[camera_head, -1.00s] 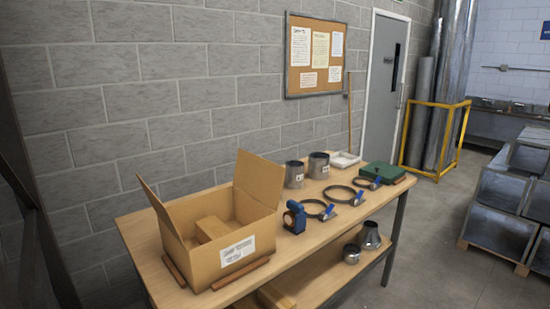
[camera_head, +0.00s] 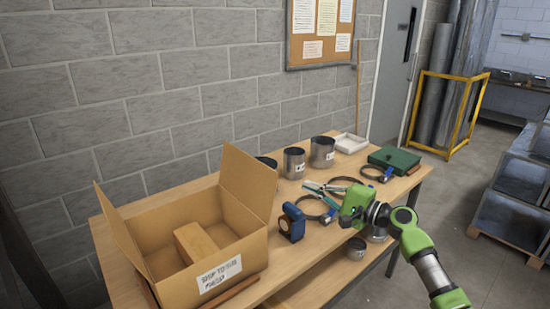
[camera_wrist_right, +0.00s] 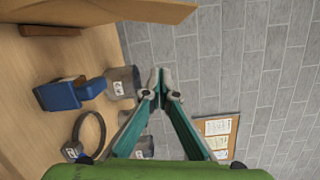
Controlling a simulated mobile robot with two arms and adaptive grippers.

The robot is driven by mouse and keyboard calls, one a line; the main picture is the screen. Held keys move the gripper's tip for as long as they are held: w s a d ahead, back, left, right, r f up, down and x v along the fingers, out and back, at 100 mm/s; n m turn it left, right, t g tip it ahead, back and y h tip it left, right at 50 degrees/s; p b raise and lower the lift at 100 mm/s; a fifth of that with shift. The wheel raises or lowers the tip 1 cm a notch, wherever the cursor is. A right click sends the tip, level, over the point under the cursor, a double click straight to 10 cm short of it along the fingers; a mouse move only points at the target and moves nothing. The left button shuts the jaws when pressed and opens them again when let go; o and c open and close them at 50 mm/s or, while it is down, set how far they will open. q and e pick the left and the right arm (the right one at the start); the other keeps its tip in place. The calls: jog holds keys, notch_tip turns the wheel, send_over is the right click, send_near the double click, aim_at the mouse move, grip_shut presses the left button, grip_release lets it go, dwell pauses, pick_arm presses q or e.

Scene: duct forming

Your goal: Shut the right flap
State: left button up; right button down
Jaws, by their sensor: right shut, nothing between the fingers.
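An open cardboard box (camera_head: 235,272) with a label on its front stands on the left part of the table. Its right flap (camera_head: 248,180) stands up and leans outward; its left flap (camera_head: 122,235) stands up too. A smaller brown block (camera_head: 196,243) lies inside the box. My right gripper (camera_head: 309,187) is above the table to the right of the right flap, apart from it, its teal fingers pointing left. In the right wrist view, the gripper (camera_wrist_right: 160,74) is shut and empty, and a cardboard edge (camera_wrist_right: 140,10) shows at the top. My left gripper is not in view.
A blue tool (camera_head: 292,222) stands between box and gripper. Metal duct collars (camera_head: 294,163), ring clamps (camera_head: 343,183), a green case (camera_head: 394,159) and a white tray (camera_head: 350,143) are on the table (camera_head: 110,262). A block wall (camera_head: 165,110) rises behind.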

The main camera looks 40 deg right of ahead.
pick_arm(q)
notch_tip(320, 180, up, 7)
jog(key=p, duration=0.7)
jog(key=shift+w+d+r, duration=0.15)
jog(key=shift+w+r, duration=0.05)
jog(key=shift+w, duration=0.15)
pick_arm(e)
jog(key=w+a+r, duration=0.5)
jog(key=w+a, duration=0.2)
jog(key=w, duration=0.2)
jog(key=shift+a+r+y, duration=0.15)
jog(key=shift+a+y, duration=0.05)
jog(key=shift+y, duration=0.2)
jog(key=shift+w, duration=0.1)
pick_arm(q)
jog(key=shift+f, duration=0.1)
